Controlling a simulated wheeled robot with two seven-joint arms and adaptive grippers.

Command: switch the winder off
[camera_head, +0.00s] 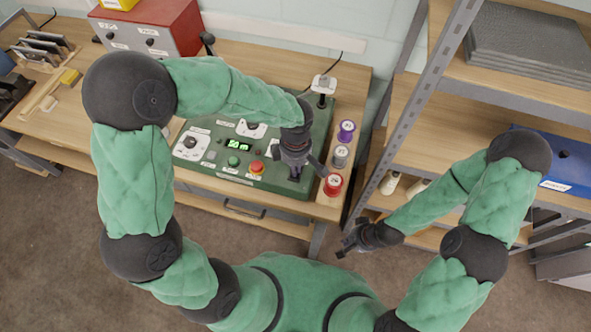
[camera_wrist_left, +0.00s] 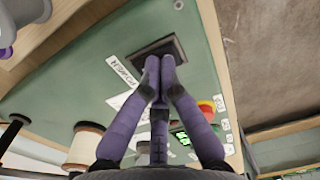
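The winder (camera_head: 211,160) is a green panel box on the bench, with a lit green display, dials, a green button (camera_head: 234,161) and a red button on yellow (camera_head: 257,167). My left gripper (camera_head: 295,170) is over its right front part. In the left wrist view, the fingertips (camera_wrist_left: 160,75) are together over a dark square switch plate (camera_wrist_left: 151,50) beside a label (camera_wrist_left: 119,70) that seems to read POWER. The tips hide the switch middle, so I cannot tell its position or whether they touch it. My right gripper (camera_head: 350,241) is away from the panel, low in front of the shelf.
Purple, white and red spools (camera_head: 333,184) stand along the panel's right side. A red box (camera_head: 150,28) is at the back left. A metal shelf rack (camera_head: 425,85) with a blue bin (camera_head: 566,172) stands on the right. The floor at front left is clear.

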